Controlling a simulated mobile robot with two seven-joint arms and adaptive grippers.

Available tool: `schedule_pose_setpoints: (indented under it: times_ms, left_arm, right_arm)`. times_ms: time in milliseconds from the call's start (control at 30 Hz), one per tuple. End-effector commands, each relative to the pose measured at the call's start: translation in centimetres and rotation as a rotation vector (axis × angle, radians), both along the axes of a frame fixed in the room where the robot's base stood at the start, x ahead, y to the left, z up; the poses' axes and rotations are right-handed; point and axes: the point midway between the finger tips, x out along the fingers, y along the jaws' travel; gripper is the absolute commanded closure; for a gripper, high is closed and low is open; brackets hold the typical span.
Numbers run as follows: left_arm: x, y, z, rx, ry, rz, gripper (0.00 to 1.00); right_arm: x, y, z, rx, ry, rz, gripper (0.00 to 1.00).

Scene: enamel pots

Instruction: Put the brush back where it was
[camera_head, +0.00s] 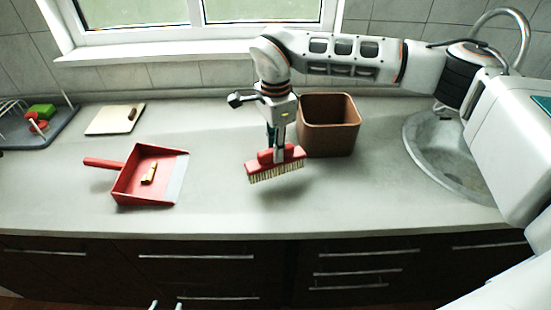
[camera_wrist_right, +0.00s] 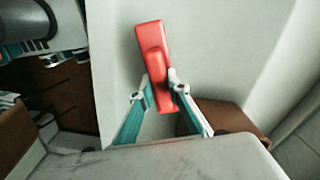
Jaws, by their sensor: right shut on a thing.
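The brush (camera_head: 276,165), a red block with pale bristles facing down, hangs in my right gripper (camera_head: 279,150) above the middle of the counter; its shadow lies below it. In the right wrist view, the fingers (camera_wrist_right: 160,93) are shut on the red brush (camera_wrist_right: 151,48). My left gripper (camera_head: 166,304) shows only its fingertips at the bottom edge of the head view, apart and empty. It also shows in the right wrist view at the upper left (camera_wrist_right: 66,59).
A brown square bin (camera_head: 329,143) stands just right of and behind the brush. A round sink (camera_head: 428,158) is at the right. A pale board (camera_head: 104,121) with a small brown item and a grey rack (camera_head: 60,128) are at the left. The counter between dustpan and brush is clear.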

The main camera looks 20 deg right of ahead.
Motion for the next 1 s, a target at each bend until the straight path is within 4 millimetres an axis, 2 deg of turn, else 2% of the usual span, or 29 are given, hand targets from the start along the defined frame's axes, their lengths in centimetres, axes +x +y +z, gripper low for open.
schedule_pose_setpoints:
  times_ms: [333,700,733,800,1000]
  left_arm:
    - [0.0,0.0,0.4,-0.002,0.0,0.001,0.65]
    - [0.1,-0.1,0.3,-0.003,-0.002,0.001,0.65]
    - [0.1,-0.1,0.4,-0.003,-0.002,0.001,0.65]
    - [0.1,-0.1,0.4,-0.003,-0.002,0.001,0.65]
    - [0.1,-0.1,0.4,-0.003,-0.002,0.001,0.65]
  right_arm:
    - [-0.1,0.0,-3.7,0.001,0.002,0.0,1.0]
    - [0.0,0.0,-4.1,0.0,0.0,0.001,1.0]
    - [0.0,0.0,-4.1,0.0,0.0,0.001,0.79]
    - [0.0,0.0,-4.1,0.0,0.0,0.001,0.67]
    - [0.0,0.0,-4.1,0.0,0.0,0.001,0.67]
